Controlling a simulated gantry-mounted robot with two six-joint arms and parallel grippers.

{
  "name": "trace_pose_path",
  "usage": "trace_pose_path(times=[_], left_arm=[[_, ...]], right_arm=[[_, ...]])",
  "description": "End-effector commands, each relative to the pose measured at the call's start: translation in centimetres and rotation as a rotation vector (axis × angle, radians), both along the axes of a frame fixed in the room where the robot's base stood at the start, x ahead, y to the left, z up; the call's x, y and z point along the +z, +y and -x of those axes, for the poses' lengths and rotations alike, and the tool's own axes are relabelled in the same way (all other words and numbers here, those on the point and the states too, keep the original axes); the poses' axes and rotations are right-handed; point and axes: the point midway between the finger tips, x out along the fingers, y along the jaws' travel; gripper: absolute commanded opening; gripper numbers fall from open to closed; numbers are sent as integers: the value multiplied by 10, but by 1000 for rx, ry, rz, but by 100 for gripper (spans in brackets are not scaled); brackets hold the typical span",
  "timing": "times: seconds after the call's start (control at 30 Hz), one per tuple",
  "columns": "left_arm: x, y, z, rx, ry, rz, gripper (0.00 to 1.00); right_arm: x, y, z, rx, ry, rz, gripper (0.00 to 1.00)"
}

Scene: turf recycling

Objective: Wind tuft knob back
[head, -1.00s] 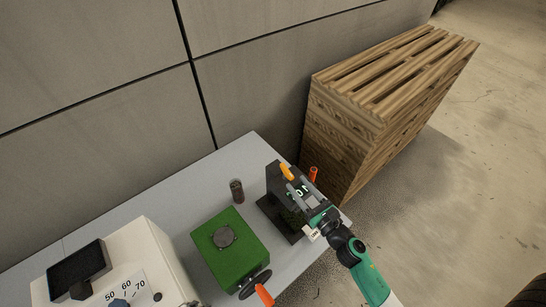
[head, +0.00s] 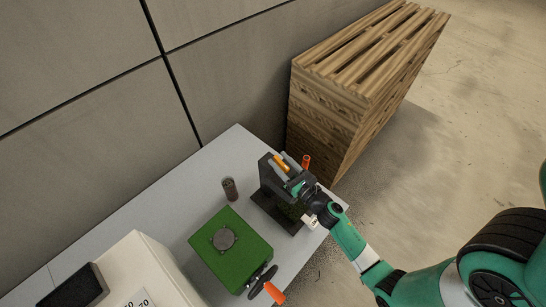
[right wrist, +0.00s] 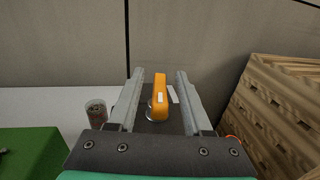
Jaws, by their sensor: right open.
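A black tuft-testing stand (head: 264,178) stands near the right corner of the grey table. An orange knob (head: 281,162) is at its top; in the right wrist view the upright orange knob (right wrist: 160,98) sits between my two fingers, with gaps on both sides. My right gripper (head: 288,172) reaches over the stand from the lower right and is open, with nothing held. In the right wrist view my right gripper (right wrist: 160,95) has its grey fingers spread. The gripper partly hides the stand's front. My left gripper is not in view.
A green block (head: 225,262) with a crank and orange handle (head: 273,292) sits left of the stand. A white scale (head: 140,262) is at lower left. Stacked wooden pallets (head: 350,100) stand behind the table's right end.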

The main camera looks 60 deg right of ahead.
Motion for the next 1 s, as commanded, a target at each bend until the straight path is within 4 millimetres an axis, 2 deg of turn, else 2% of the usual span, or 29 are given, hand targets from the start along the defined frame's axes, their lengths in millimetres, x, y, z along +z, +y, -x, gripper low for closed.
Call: trace_pose_path(times=[0.23, 0.27, 0.5, 0.53, 1.0], left_arm=[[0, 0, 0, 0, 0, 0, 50], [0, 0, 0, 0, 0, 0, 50], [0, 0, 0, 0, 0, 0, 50], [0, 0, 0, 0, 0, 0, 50], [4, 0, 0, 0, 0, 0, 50]], right_arm=[[0, -1, 0, -1, 0, 0, 50], [0, -1, 0, -1, 0, 0, 46], [0, -1, 0, -1, 0, 0, 3], [0, -1, 0, -1, 0, 0, 0], [1, -1, 0, 22, 1, 0, 0]])
